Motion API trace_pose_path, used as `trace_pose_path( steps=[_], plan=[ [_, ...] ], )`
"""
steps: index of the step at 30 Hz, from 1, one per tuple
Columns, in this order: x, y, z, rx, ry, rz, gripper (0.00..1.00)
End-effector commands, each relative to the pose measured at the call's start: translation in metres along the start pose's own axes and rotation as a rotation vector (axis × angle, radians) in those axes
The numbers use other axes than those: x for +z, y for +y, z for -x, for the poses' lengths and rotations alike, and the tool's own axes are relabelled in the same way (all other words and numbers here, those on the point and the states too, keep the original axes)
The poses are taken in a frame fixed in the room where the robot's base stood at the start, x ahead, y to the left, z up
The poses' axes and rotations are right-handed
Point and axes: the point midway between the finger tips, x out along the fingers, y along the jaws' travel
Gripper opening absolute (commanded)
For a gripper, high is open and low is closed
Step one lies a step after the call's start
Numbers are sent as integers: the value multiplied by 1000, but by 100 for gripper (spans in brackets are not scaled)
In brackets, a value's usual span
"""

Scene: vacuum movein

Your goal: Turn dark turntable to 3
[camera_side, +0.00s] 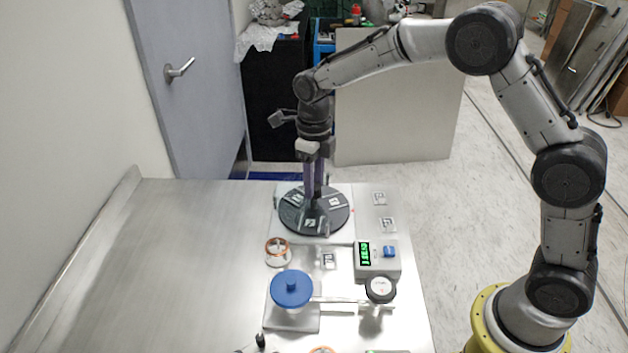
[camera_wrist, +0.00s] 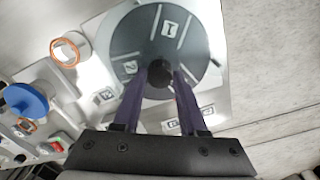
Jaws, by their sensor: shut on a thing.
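The dark turntable (camera_side: 288,216) is a round grey-black disc on a white base at the far end of the metal table. White number labels lie on its sectors. In the wrist view the turntable (camera_wrist: 130,42) shows a label 1 (camera_wrist: 170,28) at the top and a label 2 (camera_wrist: 130,67) at the left; the part behind my fingers is hidden. My gripper (camera_side: 314,196) points down over the disc. Its purple fingers are shut on the dark round knob (camera_wrist: 159,72) at the turntable.
A blue round lid (camera_side: 291,290) on a stand is nearer the camera, with a copper-coloured ring (camera_side: 278,248) behind it. A box with a green display (camera_side: 378,260) and a round white-faced gauge (camera_side: 380,288) stand right of these. The table's left side is clear.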

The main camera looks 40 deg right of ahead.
Motion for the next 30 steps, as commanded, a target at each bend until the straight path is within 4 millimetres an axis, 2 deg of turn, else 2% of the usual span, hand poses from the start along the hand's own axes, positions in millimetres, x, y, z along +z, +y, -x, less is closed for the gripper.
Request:
trace_pose_path(
  steps=[11,12,16,25,30],
  plan=[
    [0,0,2,-1,-3,-3,0],
    [0,0,2,-1,-3,-3,49],
    [0,0,2,0,-2,-3,72],
    [0,0,1,0,-1,-2,72],
    [1,0,16,-1,-5,-2,72]
  ],
)
